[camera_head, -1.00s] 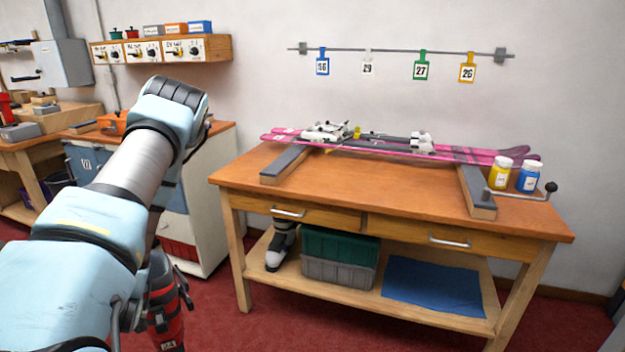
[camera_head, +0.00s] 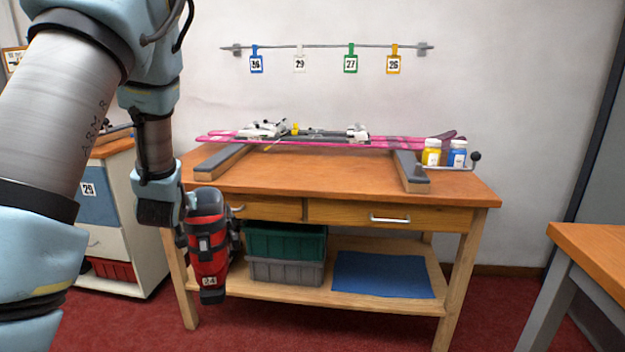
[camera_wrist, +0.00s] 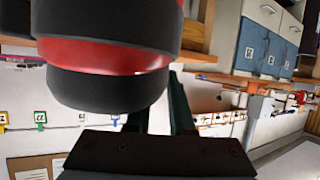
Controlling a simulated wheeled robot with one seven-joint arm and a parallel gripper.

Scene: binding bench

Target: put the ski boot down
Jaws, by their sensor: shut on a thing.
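The red and black ski boot (camera_head: 208,250) hangs from my gripper (camera_head: 187,205) in the head view, in front of the left end of the wooden bench. A label that looks like 24 shows near its lower end. My gripper is shut on the boot, and the fingertips are partly hidden by it. In the wrist view the boot (camera_wrist: 105,55) fills the upper left, close to the camera, with its black and red bands showing. The bench's lower shelf (camera_head: 310,296) is behind the boot.
Green and grey crates (camera_head: 285,243) and a blue mat (camera_head: 383,275) lie on the lower shelf. Pink skis (camera_head: 390,141) rest on supports on the bench top, near yellow and blue jars (camera_head: 445,153). A second table (camera_head: 600,255) stands at the right. A cabinet (camera_head: 110,215) stands at the left.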

